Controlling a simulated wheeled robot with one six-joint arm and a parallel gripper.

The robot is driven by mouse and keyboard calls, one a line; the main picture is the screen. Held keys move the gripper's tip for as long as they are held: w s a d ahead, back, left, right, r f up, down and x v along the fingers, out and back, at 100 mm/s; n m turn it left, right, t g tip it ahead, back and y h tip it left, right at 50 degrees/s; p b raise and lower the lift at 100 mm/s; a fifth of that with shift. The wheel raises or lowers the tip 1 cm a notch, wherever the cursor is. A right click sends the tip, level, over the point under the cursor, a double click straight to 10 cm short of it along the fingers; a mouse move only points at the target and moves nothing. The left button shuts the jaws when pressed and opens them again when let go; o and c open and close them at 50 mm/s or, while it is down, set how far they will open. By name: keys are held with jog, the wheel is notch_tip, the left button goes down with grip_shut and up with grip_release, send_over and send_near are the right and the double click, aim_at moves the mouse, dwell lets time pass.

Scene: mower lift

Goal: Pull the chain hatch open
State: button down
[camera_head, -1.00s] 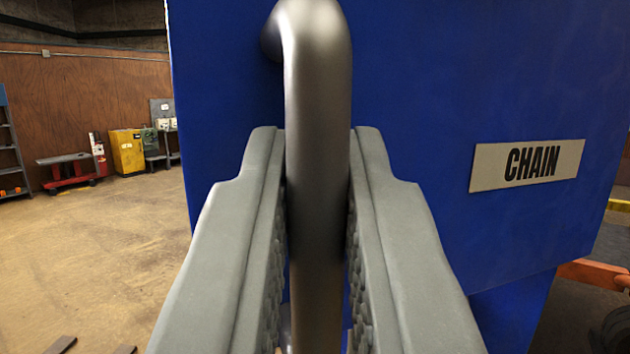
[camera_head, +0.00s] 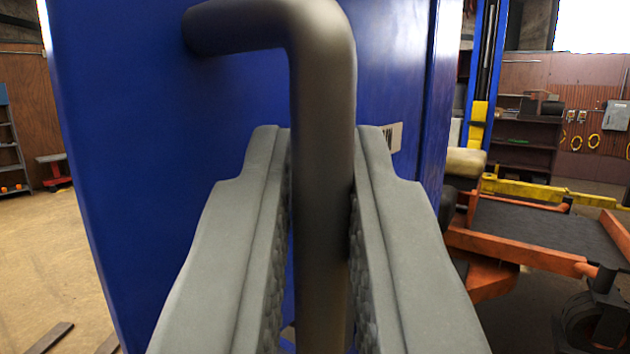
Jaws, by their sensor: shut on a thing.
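The blue chain hatch (camera_head: 150,160) fills the middle left of the view and stands at an angle to me. Its dark metal handle (camera_head: 322,90) bends out from the upper part of the hatch and runs down between my fingers. My gripper (camera_head: 321,150) is shut on the upright part of the handle, with a grey finger on each side. The label plate (camera_head: 396,137) shows only in part behind the right finger. The lower end of the handle is hidden by the fingers.
An orange cart (camera_head: 530,240) with a dark bed and wheel stands to the right. Behind it are a blue post, yellow bars (camera_head: 540,190) and a dark shelf (camera_head: 525,145). Open floor (camera_head: 40,270) lies at the left, with dark strips on it.

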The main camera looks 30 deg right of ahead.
jog(key=shift+s+d, duration=0.2)
jog(key=shift+s, duration=0.05)
jog(key=c, duration=1.5)
grip_release()
jog(key=shift+d, duration=0.1)
jog(key=shift+o, duration=0.2)
jog(key=v, duration=1.7)
jog(key=shift+s, duration=0.2)
